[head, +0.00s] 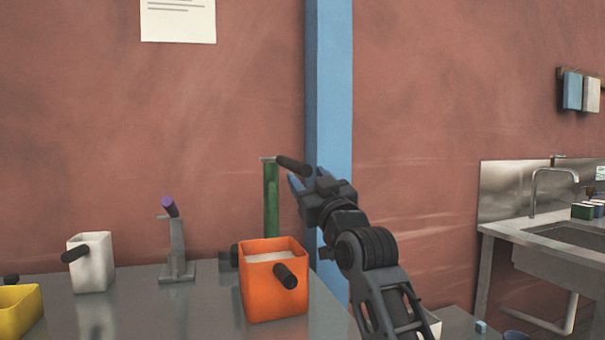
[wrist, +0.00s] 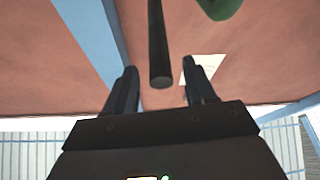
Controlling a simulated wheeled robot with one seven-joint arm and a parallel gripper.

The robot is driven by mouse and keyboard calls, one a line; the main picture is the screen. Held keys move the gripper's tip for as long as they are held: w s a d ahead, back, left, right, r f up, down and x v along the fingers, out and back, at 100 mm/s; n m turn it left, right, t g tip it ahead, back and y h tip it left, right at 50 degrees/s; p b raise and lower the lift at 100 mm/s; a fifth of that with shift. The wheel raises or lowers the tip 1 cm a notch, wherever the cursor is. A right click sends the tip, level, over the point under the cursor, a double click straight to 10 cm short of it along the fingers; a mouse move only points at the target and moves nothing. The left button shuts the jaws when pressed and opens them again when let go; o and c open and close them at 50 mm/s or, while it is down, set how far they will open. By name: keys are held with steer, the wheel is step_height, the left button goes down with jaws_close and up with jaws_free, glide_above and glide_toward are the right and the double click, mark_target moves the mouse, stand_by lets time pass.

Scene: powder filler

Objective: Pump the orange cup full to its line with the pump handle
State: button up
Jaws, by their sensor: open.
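The orange cup (head: 258,302) stands upright on the metal table with white powder inside, below its rim; I cannot make out its line. A black side handle sticks out from it. Behind the cup stands a green pump column (head: 271,200), with the black pump handle (head: 292,166) sticking out at its top. My gripper (head: 298,183) is open, close beside the handle's free end. In the wrist view, the handle (wrist: 158,45) appears between my spread fingers (wrist: 160,82), with gaps on both sides. I cannot tell its depth relative to the fingertips.
A grey stand with a purple handle (head: 170,206) and a white cup (head: 92,265) stand left of the orange cup. A yellow container (head: 20,308) is at the far left. A blue post (head: 330,90) rises behind my gripper. A sink (head: 565,235) is at right.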

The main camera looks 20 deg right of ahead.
steer(key=shift+v, duration=0.85)
